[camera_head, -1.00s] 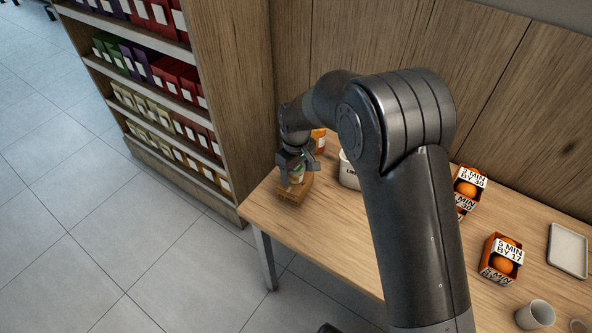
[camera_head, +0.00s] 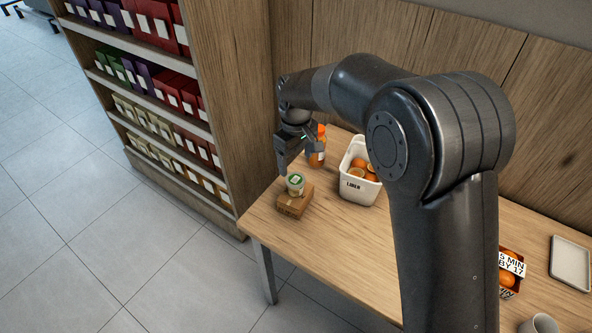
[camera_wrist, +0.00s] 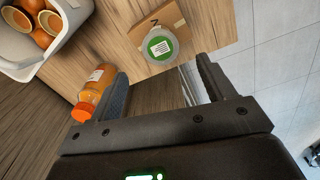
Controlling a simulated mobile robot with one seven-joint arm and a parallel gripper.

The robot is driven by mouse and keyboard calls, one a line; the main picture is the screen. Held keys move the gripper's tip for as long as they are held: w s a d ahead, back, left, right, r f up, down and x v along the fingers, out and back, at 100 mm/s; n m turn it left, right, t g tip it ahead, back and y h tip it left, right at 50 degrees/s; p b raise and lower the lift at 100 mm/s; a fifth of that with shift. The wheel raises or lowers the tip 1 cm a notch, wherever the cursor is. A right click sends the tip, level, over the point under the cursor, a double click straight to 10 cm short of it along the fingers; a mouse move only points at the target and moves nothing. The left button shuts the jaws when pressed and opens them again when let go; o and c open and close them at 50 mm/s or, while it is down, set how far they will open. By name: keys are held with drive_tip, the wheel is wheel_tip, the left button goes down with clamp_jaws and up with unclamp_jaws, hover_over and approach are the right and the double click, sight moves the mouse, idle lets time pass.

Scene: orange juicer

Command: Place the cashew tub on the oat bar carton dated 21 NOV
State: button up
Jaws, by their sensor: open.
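The cashew tub (camera_head: 295,184), a small clear tub with a green and white lid, stands upright on a brown carton (camera_head: 293,203) near the table's left end. In the wrist view the tub (camera_wrist: 160,46) shows from above, on the carton (camera_wrist: 144,24). The date on the carton cannot be read. My gripper (camera_head: 281,165) is open and empty, above and behind the tub. In the wrist view its two fingers (camera_wrist: 162,78) are spread apart, and the tub lies beyond their tips, clear of both.
An orange-capped bottle (camera_head: 317,150) stands just behind the carton; it also shows by the left finger in the wrist view (camera_wrist: 96,84). A white bin (camera_head: 352,187) of cut oranges is to the right. Farther right are an orange box (camera_head: 509,270) and a tray (camera_head: 570,262).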

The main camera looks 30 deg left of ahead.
drive_tip(key=shift+r, duration=0.75)
drive_tip(key=w+d+r+m+t, duration=0.1)
drive_tip(key=d+r+m, duration=0.1)
drive_tip(key=d+r, duration=0.45)
drive_tip(key=w+d+r+m+y, duration=0.1)
drive_tip(key=d+r+m, duration=0.15)
drive_tip(key=d, duration=0.75)
drive_tip(key=d+r+m+t, duration=0.1)
drive_tip(key=d+r+m, duration=0.1)
drive_tip(key=d+r, duration=0.5)
drive_tip(key=s+d+m+t, duration=0.1)
drive_tip(key=s+d+m, duration=0.2)
drive_tip(key=s+d, duration=0.2)
drive_tip(key=s+d+m+t, duration=0.1)
drive_tip(key=s+d+m, duration=0.2)
drive_tip(key=d, duration=0.9)
drive_tip(key=s+d+m+t+h, duration=0.1)
drive_tip(key=s+d+m, duration=0.2)
drive_tip(key=s+d, duration=0.5)
drive_tip(key=shift+d+f+t, duration=0.2)
drive_tip(key=shift+f+t, duration=0.1)
drive_tip(key=shift+f, duration=0.1)
drive_tip(key=shift+o, duration=0.4)
